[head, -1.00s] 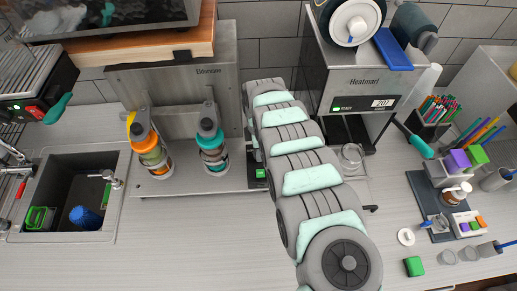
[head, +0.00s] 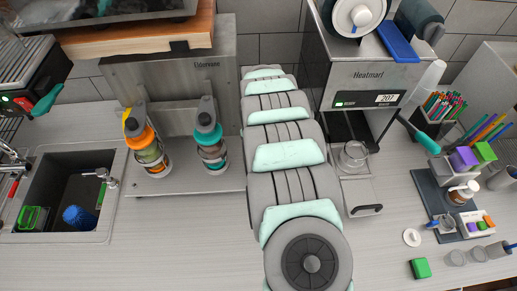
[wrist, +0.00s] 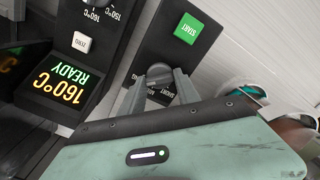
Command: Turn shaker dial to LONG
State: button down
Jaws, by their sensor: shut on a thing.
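The shaker dial (wrist: 159,73) is a dark grey round knob on a black panel, seen in the wrist view below a green START button (wrist: 188,28). My gripper (wrist: 158,90) has one grey finger on each side of the dial and is shut on it. Small white lettering beside the dial is partly covered by the fingers, so I cannot tell its setting. In the head view the shaker (head: 172,88) is a steel machine holding an orange-topped shaker cup (head: 150,155) and a teal-topped one (head: 211,150). My arm hides the dial and gripper there.
The cup sealer (head: 368,78) stands right of my arm, with a clear cup (head: 354,155) on its tray. A display reading 160°C READY (wrist: 62,84) shows left of the dial in the wrist view. The front left counter is clear.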

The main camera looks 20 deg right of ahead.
jog(key=shift+m+b, duration=0.65)
jog(key=shift+m, duration=0.45)
jog(key=c, duration=0.9)
grip_release()
jog(key=shift+r, duration=0.55)
notch_tip(320, 180, up, 10)
jog(key=p, duration=0.7)
jog(key=shift+f, duration=0.1)
